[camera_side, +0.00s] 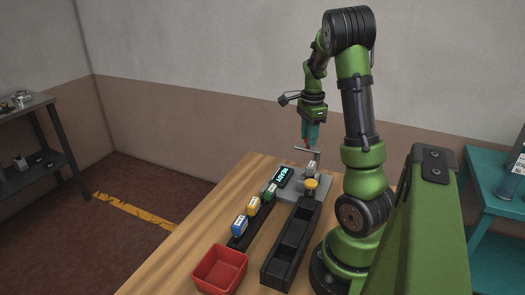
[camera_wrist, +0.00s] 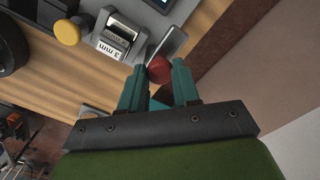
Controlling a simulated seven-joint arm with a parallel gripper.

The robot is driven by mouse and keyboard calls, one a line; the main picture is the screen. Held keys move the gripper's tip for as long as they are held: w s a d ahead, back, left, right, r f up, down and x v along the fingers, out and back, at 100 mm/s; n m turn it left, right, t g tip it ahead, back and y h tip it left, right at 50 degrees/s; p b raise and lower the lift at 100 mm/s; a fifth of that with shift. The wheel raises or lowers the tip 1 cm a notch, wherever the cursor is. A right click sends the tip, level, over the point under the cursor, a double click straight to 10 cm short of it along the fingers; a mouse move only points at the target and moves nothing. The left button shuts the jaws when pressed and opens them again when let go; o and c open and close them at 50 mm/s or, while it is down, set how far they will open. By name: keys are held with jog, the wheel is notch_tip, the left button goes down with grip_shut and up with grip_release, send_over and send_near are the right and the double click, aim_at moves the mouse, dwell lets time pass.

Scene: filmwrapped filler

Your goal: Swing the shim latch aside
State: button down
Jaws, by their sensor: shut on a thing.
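The shim latch is a grey metal bar (camera_wrist: 172,42) with a red knob (camera_wrist: 159,69) at its end. In the wrist view the knob sits between the tips of my teal fingers, and my gripper (camera_wrist: 158,75) is shut on it. In the side view my gripper (camera_side: 307,142) points down at the bar (camera_side: 306,151) above the grey fixture (camera_side: 318,187). A shim marked "3 mm" (camera_wrist: 116,38) sits in the fixture, left of the bar in the wrist view. My fingers partly hide the knob in the side view.
A yellow knob (camera_side: 311,184) stands on the fixture beside a lit "READY" display (camera_side: 284,177). Blue (camera_side: 240,226), yellow (camera_side: 253,206) and green (camera_side: 270,192) blocks stand in a black rack. A black tray (camera_side: 282,262) and a red bin (camera_side: 220,268) lie nearer the front.

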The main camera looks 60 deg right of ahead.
jog(key=c, duration=0.8)
grip_release()
jog(key=shift+r, duration=0.1)
notch_tip(320, 180, up, 17)
